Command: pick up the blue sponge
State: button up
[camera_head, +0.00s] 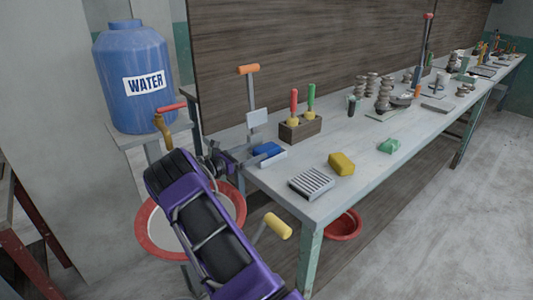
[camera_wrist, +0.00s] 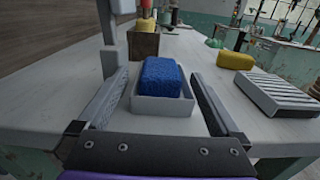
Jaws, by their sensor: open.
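The blue sponge (camera_wrist: 162,79) sits in a small light-grey open tray (camera_wrist: 163,106) near the table's edge, in the middle of the wrist view. The sponge stands up above the tray's rim. It also shows in the head view (camera_head: 267,149), at the near-left end of the table. My gripper (camera_wrist: 160,92) is open, with one finger on each side of the tray. The fingers point forward along the table. I cannot tell whether either finger touches the tray. In the head view my arm and gripper (camera_head: 224,160) reach to the table's left end, beside the tray.
A clamp post with an orange handle (camera_head: 249,69) stands close to the sponge's left. A wooden block with red- and green-handled tools (camera_head: 300,128) stands behind it. A grey ribbed rack (camera_head: 312,184) and a yellow sponge (camera_head: 341,163) lie to the right. A blue water jug (camera_head: 133,80) stands left.

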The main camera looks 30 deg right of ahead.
aim_at(266, 147)
jog(key=d, duration=0.6)
jog(key=shift+w+d+f, duration=0.15)
jog(key=shift+w+d, duration=0.15)
jog(key=c, duration=1.4)
